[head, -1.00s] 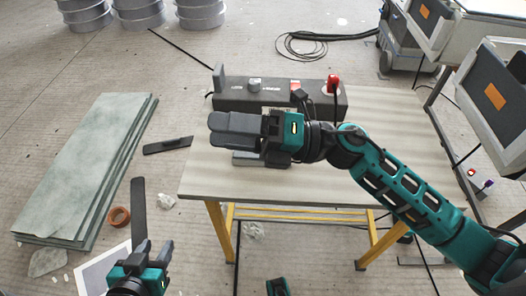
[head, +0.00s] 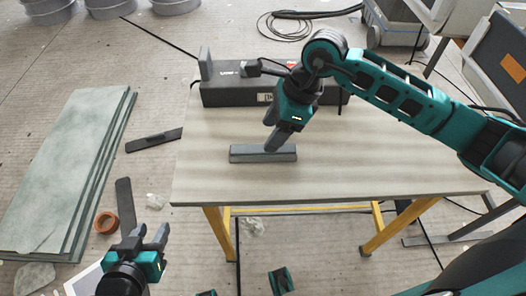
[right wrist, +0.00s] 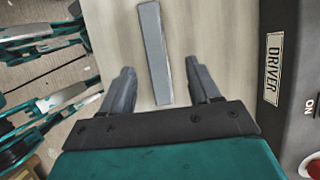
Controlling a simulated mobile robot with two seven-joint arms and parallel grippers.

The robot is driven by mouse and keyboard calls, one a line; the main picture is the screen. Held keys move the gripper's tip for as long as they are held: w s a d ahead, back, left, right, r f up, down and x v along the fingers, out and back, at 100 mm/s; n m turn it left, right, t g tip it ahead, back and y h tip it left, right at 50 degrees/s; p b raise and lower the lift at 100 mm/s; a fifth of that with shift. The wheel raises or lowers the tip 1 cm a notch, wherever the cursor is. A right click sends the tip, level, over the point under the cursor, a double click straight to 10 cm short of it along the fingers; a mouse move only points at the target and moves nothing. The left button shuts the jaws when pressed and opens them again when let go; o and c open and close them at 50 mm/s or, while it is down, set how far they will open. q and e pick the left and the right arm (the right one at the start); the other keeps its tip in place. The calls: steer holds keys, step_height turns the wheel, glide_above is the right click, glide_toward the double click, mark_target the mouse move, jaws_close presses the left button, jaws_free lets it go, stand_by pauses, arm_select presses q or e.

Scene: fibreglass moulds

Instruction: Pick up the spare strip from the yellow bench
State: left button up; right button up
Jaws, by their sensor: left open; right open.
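The spare strip (head: 263,154) is a grey bar lying flat on the pale top of the yellow-legged bench (head: 400,165). In the right wrist view the strip (right wrist: 153,50) lies ahead, between the lines of my open fingers. My right gripper (head: 277,143) is open and empty, pointing down just above the strip's right half in the head view; I cannot tell the exact gap. It also shows in the right wrist view (right wrist: 160,88). My left gripper (head: 149,236) is open and empty, low at the left of the bench, over the floor.
A dark box (head: 235,92) stands along the bench's back edge, close to my right gripper. It also shows in the right wrist view with a DRIVER label (right wrist: 273,68). Greenish slabs (head: 65,165) lie on the floor at left. The bench top's right side is clear.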

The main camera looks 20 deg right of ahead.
mark_target(238, 153)
steer(key=x, duration=0.4)
steer(key=b+x, duration=0.1)
steer(key=x, duration=0.1)
steer(key=shift+s+d+f, duration=0.1)
steer(key=shift+s+d, duration=0.15)
steer(key=shift+s, duration=0.1)
steer(key=c, duration=1.1)
